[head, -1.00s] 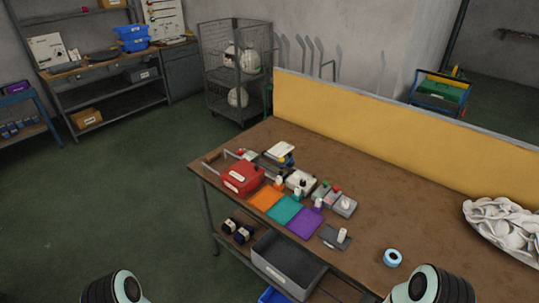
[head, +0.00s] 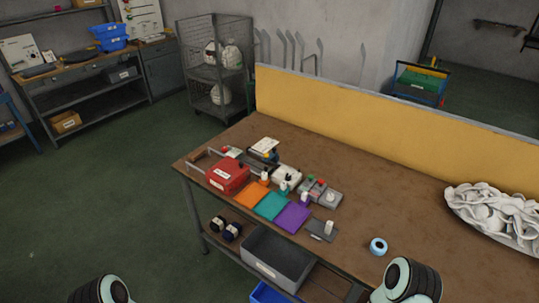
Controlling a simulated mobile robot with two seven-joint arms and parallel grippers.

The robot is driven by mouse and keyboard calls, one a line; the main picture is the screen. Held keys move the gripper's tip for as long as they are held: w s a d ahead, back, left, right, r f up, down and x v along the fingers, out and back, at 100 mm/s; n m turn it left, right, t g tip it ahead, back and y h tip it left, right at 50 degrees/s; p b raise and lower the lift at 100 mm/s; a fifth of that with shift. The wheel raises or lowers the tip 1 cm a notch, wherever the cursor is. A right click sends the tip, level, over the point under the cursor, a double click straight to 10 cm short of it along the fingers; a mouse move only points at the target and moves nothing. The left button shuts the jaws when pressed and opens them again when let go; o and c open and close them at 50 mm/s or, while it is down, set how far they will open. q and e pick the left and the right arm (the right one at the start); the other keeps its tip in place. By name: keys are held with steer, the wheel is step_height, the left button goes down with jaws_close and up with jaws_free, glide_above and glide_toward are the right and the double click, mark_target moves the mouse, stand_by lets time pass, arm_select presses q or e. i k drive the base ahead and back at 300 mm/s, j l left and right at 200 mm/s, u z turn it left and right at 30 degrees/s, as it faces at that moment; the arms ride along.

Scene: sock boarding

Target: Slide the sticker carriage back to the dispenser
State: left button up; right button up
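On the brown workbench (head: 390,195), a red box (head: 228,176) with a white label stands near the left end. Metal rails run beside and behind it. A dark device with a white top plate (head: 264,146) stands just behind the red box. A white unit (head: 286,175) and a grey unit (head: 320,192) with small coloured parts stand to its right. Which of these is the sticker carriage and which the dispenser is too small to tell. Only parts of my arms show at the bottom edge; both grippers are out of view.
Orange (head: 254,194), teal (head: 272,206) and purple (head: 292,216) mats lie along the front edge. A blue tape roll (head: 378,246) and a white sock pile (head: 495,215) lie to the right. A yellow panel (head: 380,115) closes the back. A grey bin (head: 275,262) sits below.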

mark_target(274, 157)
steer(key=i+j+u, duration=0.2)
steer(key=i+u, duration=0.15)
steer(key=i, duration=0.15)
steer(key=i+j+u, duration=0.1)
steer(key=i+u, duration=0.3)
steer(key=i, duration=0.15)
steer(key=j+z, duration=0.1)
steer(key=j, duration=0.15)
steer(key=l+u, duration=0.1)
steer(key=l, duration=0.15)
